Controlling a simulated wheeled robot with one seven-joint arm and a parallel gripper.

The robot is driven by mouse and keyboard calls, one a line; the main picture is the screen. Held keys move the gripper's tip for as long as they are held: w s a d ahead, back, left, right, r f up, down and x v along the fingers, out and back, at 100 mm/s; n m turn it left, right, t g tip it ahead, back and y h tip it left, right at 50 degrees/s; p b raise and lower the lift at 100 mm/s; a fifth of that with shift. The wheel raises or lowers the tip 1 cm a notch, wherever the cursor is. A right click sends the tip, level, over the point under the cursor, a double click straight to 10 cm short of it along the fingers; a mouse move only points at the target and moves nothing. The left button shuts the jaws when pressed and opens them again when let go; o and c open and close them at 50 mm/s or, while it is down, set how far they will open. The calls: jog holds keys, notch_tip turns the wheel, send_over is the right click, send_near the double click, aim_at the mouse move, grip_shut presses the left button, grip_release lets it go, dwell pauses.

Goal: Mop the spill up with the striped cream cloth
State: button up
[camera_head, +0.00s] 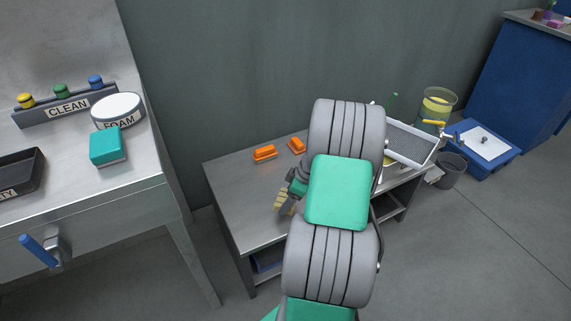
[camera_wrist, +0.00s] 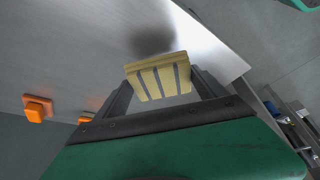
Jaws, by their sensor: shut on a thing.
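My gripper (camera_wrist: 160,85) is shut on the striped cream cloth (camera_wrist: 158,77), a folded pad with dark stripes that sits between the fingertips in the wrist view. In the head view the cloth (camera_head: 285,203) shows at the left of my arm, above the steel table (camera_head: 237,193). A dark blurred patch on the table lies just beyond the cloth in the wrist view; I cannot tell whether it is a shadow or the spill. No clear spill shows in the head view, where my arm hides part of the tabletop.
Two orange blocks (camera_head: 265,153) (camera_head: 297,145) stand at the table's back. A mesh tray (camera_head: 410,145), a glass vessel with yellow liquid (camera_head: 437,104) and a grey bin (camera_head: 451,170) are right of my arm. A bench (camera_head: 110,175) with a teal sponge (camera_head: 107,146) stands left.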

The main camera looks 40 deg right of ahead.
jog(key=shift+r+p, duration=1)
jog(key=shift+r, duration=0.9)
